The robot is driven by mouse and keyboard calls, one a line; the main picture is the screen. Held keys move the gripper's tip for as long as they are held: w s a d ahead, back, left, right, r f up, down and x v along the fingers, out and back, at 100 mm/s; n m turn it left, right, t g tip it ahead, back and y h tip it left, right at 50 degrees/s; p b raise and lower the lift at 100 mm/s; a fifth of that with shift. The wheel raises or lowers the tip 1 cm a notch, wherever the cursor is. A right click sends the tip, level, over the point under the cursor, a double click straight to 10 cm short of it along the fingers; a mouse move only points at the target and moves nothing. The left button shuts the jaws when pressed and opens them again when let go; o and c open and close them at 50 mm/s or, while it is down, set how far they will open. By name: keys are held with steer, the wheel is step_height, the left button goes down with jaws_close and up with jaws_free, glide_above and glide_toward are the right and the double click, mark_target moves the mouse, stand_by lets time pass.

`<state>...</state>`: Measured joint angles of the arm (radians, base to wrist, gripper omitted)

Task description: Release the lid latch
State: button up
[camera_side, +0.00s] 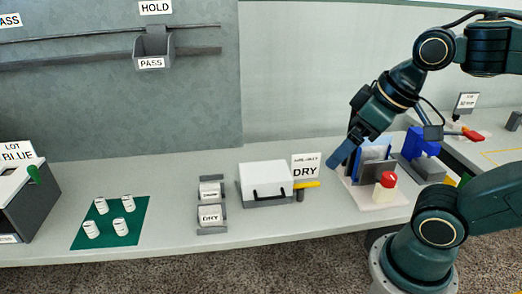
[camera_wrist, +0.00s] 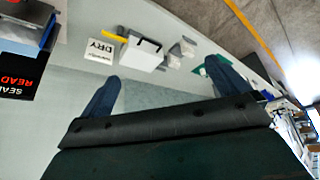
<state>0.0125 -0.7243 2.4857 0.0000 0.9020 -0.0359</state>
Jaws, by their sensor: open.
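The white lidded box (camera_side: 266,180) stands mid-bench with a black handle on its front; it also shows in the wrist view (camera_wrist: 140,57). Its lid looks closed. A yellow latch lever (camera_side: 307,185) sticks out to the right from the box's right side; the wrist view shows it at the box's left (camera_wrist: 114,38). My gripper (camera_side: 337,160) is above the bench, right of the lever and apart from it. In the wrist view its two blue fingers (camera_wrist: 165,83) are spread with nothing between them. The side view does not show both fingers clearly.
A DRY sign (camera_side: 306,166) stands behind the lever. A pale tray (camera_side: 382,205) with a red-capped item (camera_side: 386,180) lies below my gripper. Labelled spindle holders (camera_side: 210,215) and a green mat (camera_side: 110,222) with several white spools are to the left.

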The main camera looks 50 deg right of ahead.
steer(key=shift+s+a, duration=0.1)
steer(key=shift+s, duration=0.2)
